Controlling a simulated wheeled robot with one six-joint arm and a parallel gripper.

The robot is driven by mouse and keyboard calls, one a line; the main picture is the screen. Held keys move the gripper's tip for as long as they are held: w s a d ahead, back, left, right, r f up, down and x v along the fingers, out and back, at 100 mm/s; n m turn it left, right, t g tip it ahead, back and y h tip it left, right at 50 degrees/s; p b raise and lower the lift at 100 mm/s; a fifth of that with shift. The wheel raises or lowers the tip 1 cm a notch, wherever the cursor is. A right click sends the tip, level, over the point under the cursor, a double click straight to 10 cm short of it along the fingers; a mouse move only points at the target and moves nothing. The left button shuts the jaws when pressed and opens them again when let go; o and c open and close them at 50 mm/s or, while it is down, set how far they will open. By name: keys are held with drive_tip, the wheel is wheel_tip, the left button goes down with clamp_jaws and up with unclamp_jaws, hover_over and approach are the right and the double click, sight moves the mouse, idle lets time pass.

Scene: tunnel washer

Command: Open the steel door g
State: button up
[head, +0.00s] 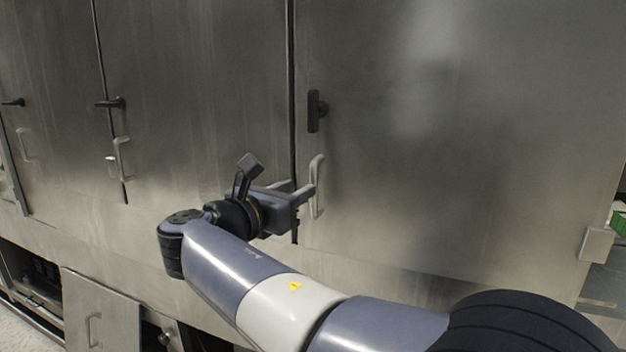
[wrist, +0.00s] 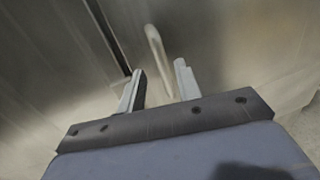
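The large right-hand steel door (head: 450,150) stands flush with the washer front, with a dark seam along its left edge. No letter shows on it. Its pale bar handle (head: 316,190) is upright near that edge, below a black latch (head: 315,111) standing vertical. My gripper (head: 303,190) is at the handle, fingers pointing toward the door. In the wrist view, my gripper (wrist: 160,72) is open, and the handle (wrist: 157,50) appears in the gap between its fingers. I cannot tell whether either finger touches it.
Left of the seam are further steel doors (head: 200,100), with a black latch (head: 112,103) lying horizontal and a bar handle (head: 122,157). A low panel (head: 105,312) with its own handle hangs beside an opening at lower left. A green object (head: 619,222) shows at the right edge.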

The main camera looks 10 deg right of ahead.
sight(312, 182)
drive_tip(key=x, duration=0.6)
drive_tip(key=shift+w+d+p, duration=0.15)
drive_tip(key=shift+d+p, duration=0.1)
drive_tip(key=shift+p, duration=0.05)
drive_tip(key=shift+c, duration=0.5)
clamp_jaws()
